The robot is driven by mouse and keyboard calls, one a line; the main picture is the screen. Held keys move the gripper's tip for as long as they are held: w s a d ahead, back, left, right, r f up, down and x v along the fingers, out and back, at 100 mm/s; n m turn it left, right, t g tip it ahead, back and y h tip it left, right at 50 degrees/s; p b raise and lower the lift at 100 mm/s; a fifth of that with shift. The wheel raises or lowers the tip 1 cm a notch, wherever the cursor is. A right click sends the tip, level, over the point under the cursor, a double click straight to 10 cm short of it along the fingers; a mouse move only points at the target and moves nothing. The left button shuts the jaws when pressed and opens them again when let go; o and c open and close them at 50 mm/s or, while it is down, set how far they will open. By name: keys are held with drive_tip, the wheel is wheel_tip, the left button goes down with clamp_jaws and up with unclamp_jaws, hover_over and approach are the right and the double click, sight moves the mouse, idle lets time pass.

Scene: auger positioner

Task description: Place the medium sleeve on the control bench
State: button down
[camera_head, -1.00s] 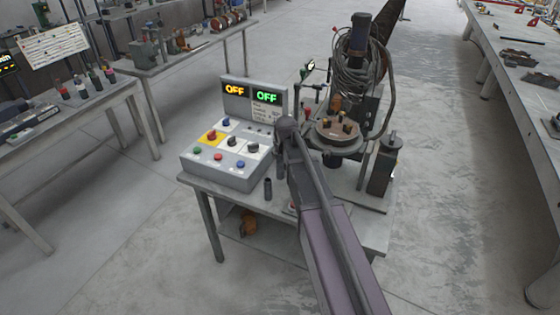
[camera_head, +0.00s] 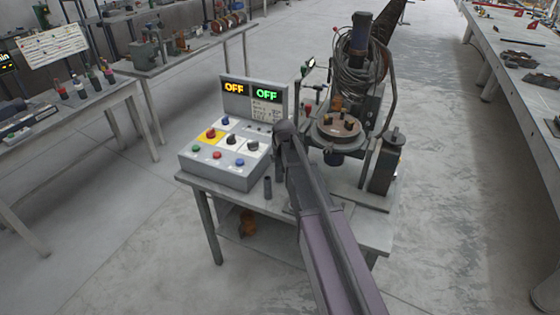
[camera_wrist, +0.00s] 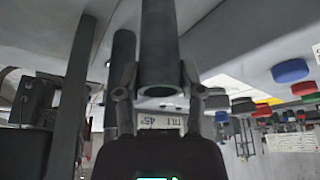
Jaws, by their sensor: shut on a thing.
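My gripper (camera_wrist: 158,88) is shut on a dark grey hollow sleeve (camera_wrist: 158,45) in the wrist view. Its round open end faces the camera, and its far end runs out of the picture at the top. A second, narrower dark tube (camera_wrist: 122,65) shows just left of it, apart from it. In the head view a small dark tube (camera_head: 268,188) stands upright on the control bench (camera_head: 232,197), in front of the control box. There my arm hides the gripper and most of the held sleeve. I cannot tell whether the held sleeve touches the bench.
The control box (camera_head: 222,160) with buttons and two OFF displays fills the bench's left part. Its buttons (camera_wrist: 290,70) show at the right of the wrist view. A machine with a round plate (camera_head: 338,128) and coiled cable stands at the right. Bench space is narrow between them.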

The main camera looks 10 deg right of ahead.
drive_tip(key=shift+f, duration=0.15)
drive_tip(key=shift+c, duration=1)
unclamp_jaws()
drive_tip(key=shift+r, duration=0.2)
drive_tip(key=p+v, duration=1.1)
drive_tip(key=v, duration=0.1)
idle(0.5)
drive_tip(key=s+f+g, duration=0.1)
drive_tip(key=s+g, duration=0.3)
drive_tip(key=s, duration=2)
drive_tip(key=shift+f+g, duration=0.2)
drive_tip(key=shift+g, duration=0.1)
drive_tip(key=shift+a, duration=0.1)
